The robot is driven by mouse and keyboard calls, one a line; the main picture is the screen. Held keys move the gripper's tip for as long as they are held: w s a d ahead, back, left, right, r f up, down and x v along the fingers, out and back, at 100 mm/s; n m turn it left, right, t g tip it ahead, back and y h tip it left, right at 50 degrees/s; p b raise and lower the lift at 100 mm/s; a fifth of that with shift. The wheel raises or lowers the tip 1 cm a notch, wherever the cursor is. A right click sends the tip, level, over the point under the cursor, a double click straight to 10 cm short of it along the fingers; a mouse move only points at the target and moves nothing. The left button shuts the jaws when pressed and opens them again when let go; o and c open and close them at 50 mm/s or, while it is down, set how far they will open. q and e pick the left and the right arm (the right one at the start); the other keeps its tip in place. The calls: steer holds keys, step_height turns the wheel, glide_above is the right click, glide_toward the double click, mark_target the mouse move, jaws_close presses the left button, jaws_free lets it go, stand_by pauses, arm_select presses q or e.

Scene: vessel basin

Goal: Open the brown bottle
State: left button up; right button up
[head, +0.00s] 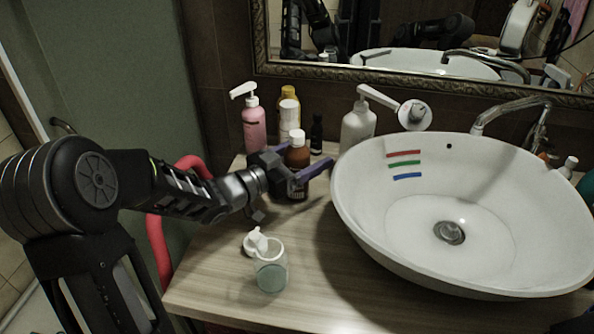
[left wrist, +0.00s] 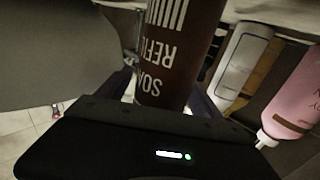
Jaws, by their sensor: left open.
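The brown bottle (head: 297,154) with a white cap (head: 297,136) stands upright on the counter, left of the basin. My left gripper (head: 306,170) is open, with its fingers around the bottle's body below the cap. In the left wrist view the brown bottle (left wrist: 180,50) with white lettering fills the space in front of the gripper; its cap is out of that view. I cannot tell whether the fingers touch it. My right gripper is not in view.
A clear cup (head: 270,268) is in front. The white basin (head: 365,225) is right. Bare counter (head: 325,285) lies at front centre.

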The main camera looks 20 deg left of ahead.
arm_select(q)
steer(key=shift+c, duration=0.2)
jaws_close()
stand_by(0.7)
